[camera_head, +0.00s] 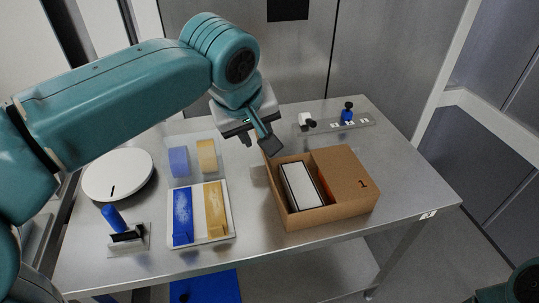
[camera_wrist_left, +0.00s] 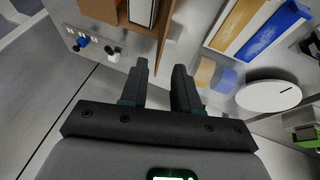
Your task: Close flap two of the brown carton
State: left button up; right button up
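The brown carton (camera_head: 335,217) stands on the metal table, and its flap marked 1 (camera_head: 352,178) lies shut over the right part. A white box (camera_head: 301,186) shows inside the open left part. A brown flap, apparently flap two (camera_head: 269,170), stands raised at the carton's left side; it also shows in the left wrist view (camera_wrist_left: 167,38). My left gripper (camera_head: 259,142) is at this flap's far upper end. Its fingers (camera_wrist_left: 160,70) are apart, with the flap's edge appearing between them; I cannot tell whether they touch it. My right gripper is out of view.
Left of the carton lies a white board (camera_head: 228,231) with blue and yellow strips. A round white disc (camera_head: 117,174) and a blue-handled stand (camera_head: 128,237) are farther left. A strip with small knobs (camera_head: 350,126) lies behind the carton. The table's right end is clear.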

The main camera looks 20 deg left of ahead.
aim_at(263, 154)
pick_arm(q)
jog(key=x, duration=1.2)
jog(key=shift+s+a+f, duration=0.15)
jog(key=shift+a+f, duration=0.1)
jog(key=shift+f, duration=0.05)
jog(key=shift+w+d+f, duration=0.15)
jog(key=shift+w+f, duration=0.3)
jog(key=shift+f, duration=0.1)
jog(key=shift+s, duration=0.1)
grip_shut()
